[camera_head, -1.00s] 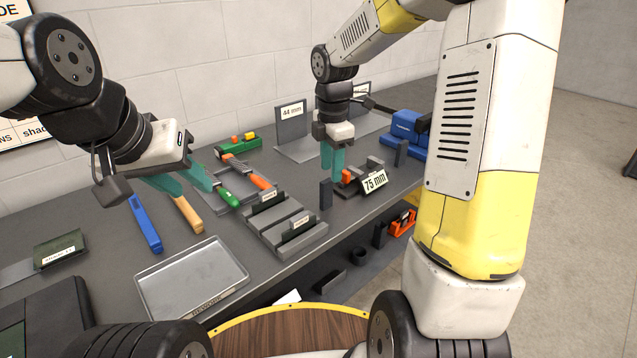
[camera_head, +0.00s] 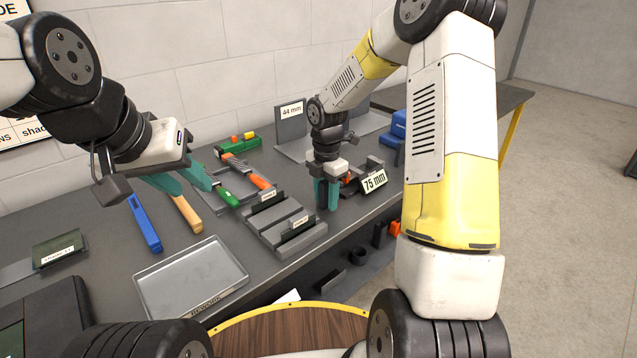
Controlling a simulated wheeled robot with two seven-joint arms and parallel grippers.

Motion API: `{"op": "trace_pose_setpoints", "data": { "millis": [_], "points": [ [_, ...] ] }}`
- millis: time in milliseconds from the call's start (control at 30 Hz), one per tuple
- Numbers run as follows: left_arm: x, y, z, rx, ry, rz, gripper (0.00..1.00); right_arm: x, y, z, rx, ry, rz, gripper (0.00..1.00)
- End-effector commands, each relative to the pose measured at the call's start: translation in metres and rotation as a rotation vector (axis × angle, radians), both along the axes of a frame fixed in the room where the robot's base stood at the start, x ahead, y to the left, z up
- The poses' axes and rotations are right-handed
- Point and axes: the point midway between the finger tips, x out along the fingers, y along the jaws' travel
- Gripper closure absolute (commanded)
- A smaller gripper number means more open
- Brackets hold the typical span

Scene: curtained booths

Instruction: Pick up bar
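A dark upright bar (camera_head: 322,196) stands on the grey bench, just right of the grey stepped blocks. My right gripper (camera_head: 327,195) points down over it, with its teal fingers around the bar's upper part. Dark surface shows between the fingers. I cannot tell whether they press on the bar or stand slightly apart from it. The bar's top is hidden by the gripper. My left gripper (camera_head: 180,181) is open and empty above the left part of the bench, near the blue-handled and wooden-handled tools.
A dark fixture with a "75 mm" sign (camera_head: 374,181) is close right of my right gripper. Grey stepped blocks (camera_head: 284,222) lie to its left. A metal tray (camera_head: 190,278) is at the front. A "44 mm" stand (camera_head: 291,122) is behind. A blue-handled tool (camera_head: 145,223) lies left.

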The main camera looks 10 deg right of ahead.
Motion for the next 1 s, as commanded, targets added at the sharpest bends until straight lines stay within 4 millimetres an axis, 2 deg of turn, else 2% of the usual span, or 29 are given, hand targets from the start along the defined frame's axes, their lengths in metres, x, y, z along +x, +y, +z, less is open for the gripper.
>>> {"op": "trace_pose_setpoints", "data": {
  "millis": [133, 167, 333, 367, 1000],
  "points": [
    [0.0, 0.0, 0.0, 0.0, 0.0, 0.0, 0.64, 0.0, 0.0, 0.0002, 0.0, 0.0, 0.0, 0.6],
    [0.0, 0.0, 0.0, 0.0, 0.0, 0.0, 0.64, 0.0, 0.0, 0.0003, 0.0, 0.0, 0.0, 0.64],
    [0.0, 0.0, 0.0, 0.0, 0.0, 0.0, 0.64, -0.0001, -0.0001, 0.0004, 0.0, 0.0, 0.0, 0.97],
    [0.0, 0.0, 0.0, 0.0, 0.0, 0.0, 0.64, -0.0001, -0.0001, 0.0005, 0.0, 0.0, 0.0, 1.0],
    [0.0, 0.0, 0.0, 0.0, 0.0, 0.0, 0.64, 0.0001, -0.0001, 0.0009, 0.001, -0.001, 0.0, 1.0]
  ]
}}
